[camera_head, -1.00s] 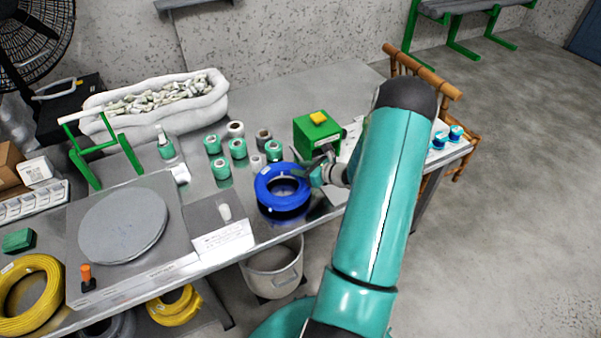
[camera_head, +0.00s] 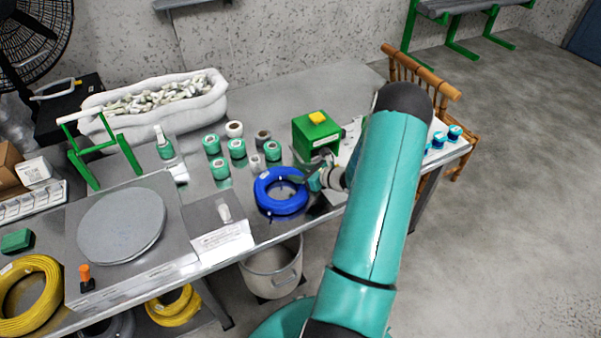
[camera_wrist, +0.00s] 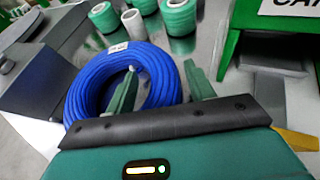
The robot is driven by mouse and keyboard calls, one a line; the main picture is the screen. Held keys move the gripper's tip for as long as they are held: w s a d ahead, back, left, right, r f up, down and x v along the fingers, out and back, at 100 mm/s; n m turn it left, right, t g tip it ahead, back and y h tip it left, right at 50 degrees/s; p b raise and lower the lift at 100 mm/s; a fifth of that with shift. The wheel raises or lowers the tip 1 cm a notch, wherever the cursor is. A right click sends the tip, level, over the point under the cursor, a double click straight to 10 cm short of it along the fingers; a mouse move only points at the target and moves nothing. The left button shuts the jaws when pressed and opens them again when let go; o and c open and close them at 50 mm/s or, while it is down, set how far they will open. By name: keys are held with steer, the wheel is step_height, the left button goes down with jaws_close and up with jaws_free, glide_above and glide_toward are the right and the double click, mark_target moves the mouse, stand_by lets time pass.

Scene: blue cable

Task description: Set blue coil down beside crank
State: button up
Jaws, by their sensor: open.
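The blue coil (camera_head: 281,191) lies flat on the metal table near its front edge, and it also shows in the wrist view (camera_wrist: 88,85). My gripper (camera_head: 303,178) is open at the coil's right side. In the wrist view my gripper (camera_wrist: 160,75) has one finger over the coil's hole and the other just outside its right rim. Whether either finger touches the coil cannot be told. An upright orange handle (camera_head: 86,272), probably the crank, stands on the front left corner of the grey turntable plate (camera_head: 180,250), well left of the coil.
A green box (camera_head: 316,137) with a yellow top is behind my gripper. A pot (camera_head: 272,268) is below the table edge.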

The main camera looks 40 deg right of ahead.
steer(key=v, duration=1.1)
steer(key=shift+s+r, duration=0.15)
steer(key=shift+s, duration=0.2)
steer(key=w+a+r+n+g+y, duration=0.2)
steer(key=a+r+n+g, duration=0.2)
steer(key=a+r+n, duration=0.6)
steer(key=w+a+r+n+g+y, duration=0.25)
steer(key=a+r+n, duration=0.35)
steer(key=a, duration=0.7)
steer(key=s+a+r+n+g+h, duration=0.1)
steer(key=s+a+r+n+h, duration=0.6)
steer(key=s+a+r+n, duration=0.5)
steer(key=a+r+n, duration=0.2)
steer(key=a+n, duration=0.1)
steer(key=n, duration=0.3)
steer(key=shift+s+a+r, duration=0.3)
steer(key=shift+a, duration=0.05)
